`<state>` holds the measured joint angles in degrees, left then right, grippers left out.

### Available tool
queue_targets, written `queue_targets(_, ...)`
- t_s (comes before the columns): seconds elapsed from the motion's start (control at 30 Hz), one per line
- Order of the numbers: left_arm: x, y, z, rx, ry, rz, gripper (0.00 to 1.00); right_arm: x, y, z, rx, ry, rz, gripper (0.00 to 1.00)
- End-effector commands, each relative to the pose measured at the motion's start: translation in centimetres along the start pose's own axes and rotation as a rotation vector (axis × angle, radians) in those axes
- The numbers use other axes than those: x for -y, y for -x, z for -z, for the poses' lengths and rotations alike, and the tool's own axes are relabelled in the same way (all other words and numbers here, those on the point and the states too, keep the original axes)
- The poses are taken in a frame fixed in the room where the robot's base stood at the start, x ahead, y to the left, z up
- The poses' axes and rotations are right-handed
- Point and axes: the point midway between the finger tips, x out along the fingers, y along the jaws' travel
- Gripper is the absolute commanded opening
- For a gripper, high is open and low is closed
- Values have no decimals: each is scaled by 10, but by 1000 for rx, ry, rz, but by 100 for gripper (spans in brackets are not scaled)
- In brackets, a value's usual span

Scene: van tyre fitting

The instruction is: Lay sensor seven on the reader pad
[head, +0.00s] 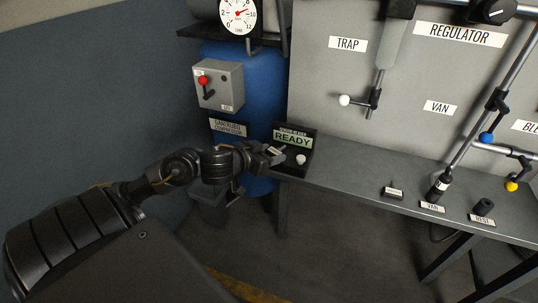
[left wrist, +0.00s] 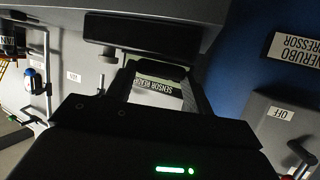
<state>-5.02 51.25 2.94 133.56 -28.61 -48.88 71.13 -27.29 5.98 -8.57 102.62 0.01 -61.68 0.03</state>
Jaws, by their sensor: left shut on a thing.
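The sensor reader (head: 293,139) is a dark box at the left end of the bench, with a green screen reading READY. A small round white piece (head: 300,159) sits on its dark base. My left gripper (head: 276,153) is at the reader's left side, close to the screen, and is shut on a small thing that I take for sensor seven. Its number cannot be read.
VAN and REST labels and dark fittings are further right. A blue tank (head: 228,75) and a grey switch box (head: 219,86) stand behind my left arm.

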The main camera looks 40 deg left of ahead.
Motion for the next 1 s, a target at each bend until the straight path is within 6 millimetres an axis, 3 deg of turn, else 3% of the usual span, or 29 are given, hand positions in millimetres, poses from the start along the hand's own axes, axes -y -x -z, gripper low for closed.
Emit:
queue_targets(0.3, 0, -1, -3, 0, 1, -1, 30, 0, 1, 1, -1, 1, 0, 36)
queue_targets(0.33, 0, -1, -3, 0, 0, 0, 53, 0, 2, 2, -3, 1, 0, 36)
queue_targets(0.5, 0, -1, -2, 0, 0, 0, 74, 0, 3, 2, -4, 1, 0, 36)
queue_targets(0.87, 0, 2, 2, 0, -2, -1, 74, 0, 4, 1, -3, 1, 1, 36)
queue_targets(1.0, 0, 18, 1, 3, -2, 0, 74, 0, -3, -4, 5, 2, 0, 36)
